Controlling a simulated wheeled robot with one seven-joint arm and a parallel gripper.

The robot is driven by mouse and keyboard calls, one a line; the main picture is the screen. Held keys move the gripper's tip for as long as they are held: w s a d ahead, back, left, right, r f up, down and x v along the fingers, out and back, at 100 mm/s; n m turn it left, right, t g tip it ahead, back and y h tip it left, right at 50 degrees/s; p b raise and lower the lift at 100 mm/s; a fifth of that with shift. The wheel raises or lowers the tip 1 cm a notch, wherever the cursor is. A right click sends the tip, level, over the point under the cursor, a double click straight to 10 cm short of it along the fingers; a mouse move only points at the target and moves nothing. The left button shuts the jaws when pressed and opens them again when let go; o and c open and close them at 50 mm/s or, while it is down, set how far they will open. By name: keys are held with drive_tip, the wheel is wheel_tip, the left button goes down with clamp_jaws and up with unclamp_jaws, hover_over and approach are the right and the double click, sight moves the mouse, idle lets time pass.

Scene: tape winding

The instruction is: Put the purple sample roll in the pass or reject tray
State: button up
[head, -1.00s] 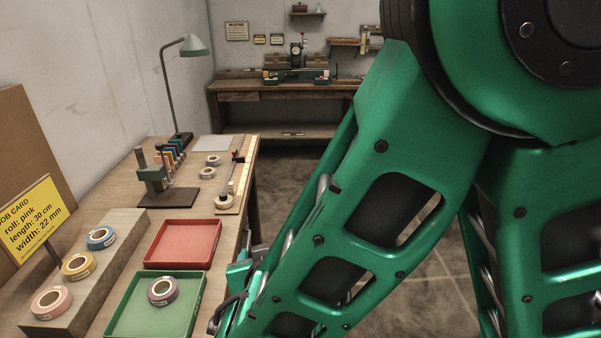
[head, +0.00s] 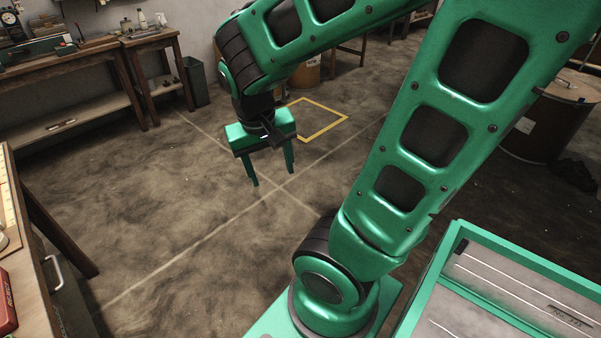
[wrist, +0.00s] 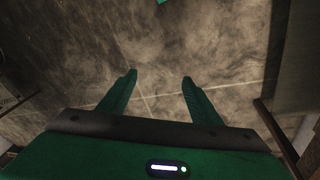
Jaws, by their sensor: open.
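My gripper (head: 273,178) hangs open and empty over the bare floor, its two fingers pointing down and apart. The wrist view shows the same open fingers (wrist: 159,77) with only floor between them. A corner of the red reject tray (head: 6,302) shows at the lower left edge of the head view, far from my gripper. The purple roll and the green tray are not in either view now.
The workbench edge (head: 48,292) with a metal handle runs along the left. A back bench (head: 65,125), a dark bin (head: 195,82) and a drum (head: 548,125) stand around the room. A yellow square (head: 318,120) marks the floor. The middle floor is clear.

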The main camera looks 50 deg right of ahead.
drive_tip(key=s+d+r+y, duration=0.1)
drive_tip(key=s+r+y, duration=0.1)
drive_tip(key=s, duration=0.7)
drive_tip(key=shift+r+g+y, duration=0.3)
drive_tip(key=shift+g, duration=0.1)
drive_tip(key=shift+d, duration=0.1)
idle(0.5)
